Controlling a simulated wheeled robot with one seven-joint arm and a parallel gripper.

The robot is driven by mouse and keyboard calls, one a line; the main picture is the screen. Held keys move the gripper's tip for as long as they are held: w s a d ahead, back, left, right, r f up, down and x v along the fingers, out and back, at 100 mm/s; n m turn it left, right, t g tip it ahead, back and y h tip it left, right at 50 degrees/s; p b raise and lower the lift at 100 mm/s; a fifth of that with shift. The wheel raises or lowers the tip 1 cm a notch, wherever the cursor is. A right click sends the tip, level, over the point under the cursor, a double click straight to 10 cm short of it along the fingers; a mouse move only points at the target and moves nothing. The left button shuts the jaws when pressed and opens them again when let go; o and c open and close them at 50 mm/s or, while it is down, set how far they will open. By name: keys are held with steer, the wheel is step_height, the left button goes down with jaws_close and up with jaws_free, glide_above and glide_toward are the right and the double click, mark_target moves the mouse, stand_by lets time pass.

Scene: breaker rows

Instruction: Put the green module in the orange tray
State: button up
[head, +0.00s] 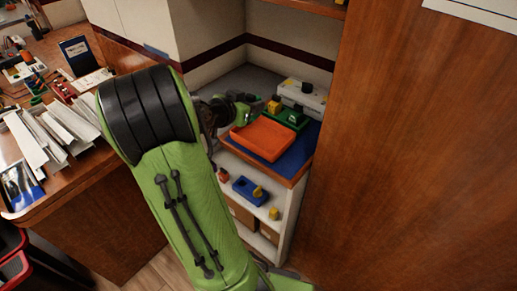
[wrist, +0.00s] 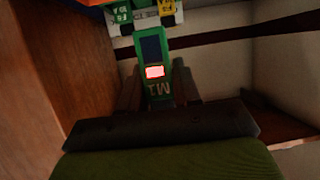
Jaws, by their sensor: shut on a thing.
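My gripper (wrist: 158,82) is shut on the green module (wrist: 157,92), which has a dark panel, a lit red-white patch and an upside-down label in the wrist view. In the head view my gripper (head: 241,107) is small and partly hidden by my arm, with a bit of green at its tip. It is at the back left of the orange tray (head: 262,138), held above the surface. The orange tray looks empty and lies on a blue mat on the shelf top. In the wrist view an orange edge (wrist: 97,3) shows at the top left.
Behind the tray is a green base (head: 293,119) with yellow and black parts, and a pale unit (head: 305,95) beyond it. A blue holder (head: 250,190) with a yellow part sits on the lower shelf. A wooden panel (head: 430,160) rises at right.

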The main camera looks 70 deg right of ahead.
steer(key=shift+m+g, duration=0.3)
steer(key=shift+g, duration=0.1)
steer(key=f+b, duration=0.1)
steer(key=f, duration=0.2)
steer(key=s+f+b, duration=0.1)
steer(key=f, duration=0.2)
steer(key=f+b, duration=0.1)
steer(key=f, duration=0.3)
steer(key=shift+s, duration=0.25)
steer(key=shift+r, duration=0.15)
steer(key=shift+b, duration=0.35)
steer(key=o, duration=1.1)
steer(key=shift+c, duration=0.2)
